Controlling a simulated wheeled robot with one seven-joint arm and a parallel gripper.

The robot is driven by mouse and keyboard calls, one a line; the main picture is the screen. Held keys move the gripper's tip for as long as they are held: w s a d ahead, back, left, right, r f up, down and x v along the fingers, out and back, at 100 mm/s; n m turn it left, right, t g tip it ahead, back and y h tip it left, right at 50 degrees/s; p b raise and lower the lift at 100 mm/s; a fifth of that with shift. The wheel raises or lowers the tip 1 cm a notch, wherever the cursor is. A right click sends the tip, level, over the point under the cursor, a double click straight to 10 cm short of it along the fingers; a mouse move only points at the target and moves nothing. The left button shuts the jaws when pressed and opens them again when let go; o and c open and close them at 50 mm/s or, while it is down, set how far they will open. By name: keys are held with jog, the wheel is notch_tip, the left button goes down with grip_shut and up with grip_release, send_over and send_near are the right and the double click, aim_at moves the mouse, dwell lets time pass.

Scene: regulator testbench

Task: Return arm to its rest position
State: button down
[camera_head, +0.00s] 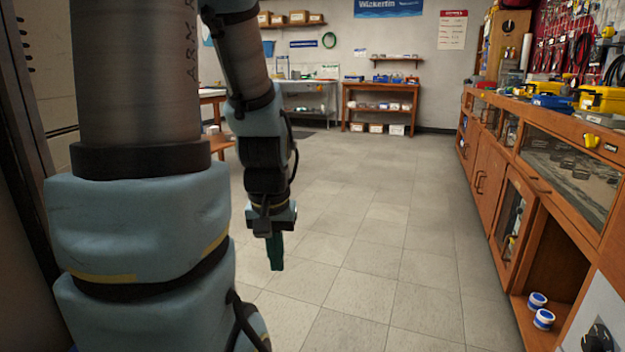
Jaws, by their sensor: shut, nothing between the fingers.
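My arm fills the left of the head view, with its thick links close to the camera. The forearm hangs down left of the middle of the picture. My gripper (275,251) is at its lower end, pointing down over the tiled floor. Its dark green fingers are together, with nothing between them. It is apart from the furniture in view.
A wooden counter with cabinets (485,152) runs along the right, with yellow cases (603,99) on top. Two blue-and-white rolls (541,310) sit on its low open shelf. A wooden bench (381,90) stands at the back wall. The tiled floor (385,225) between is clear.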

notch_tip(320, 180, up, 27)
jog(key=p, duration=2.5)
jog(key=shift+f, duration=0.15)
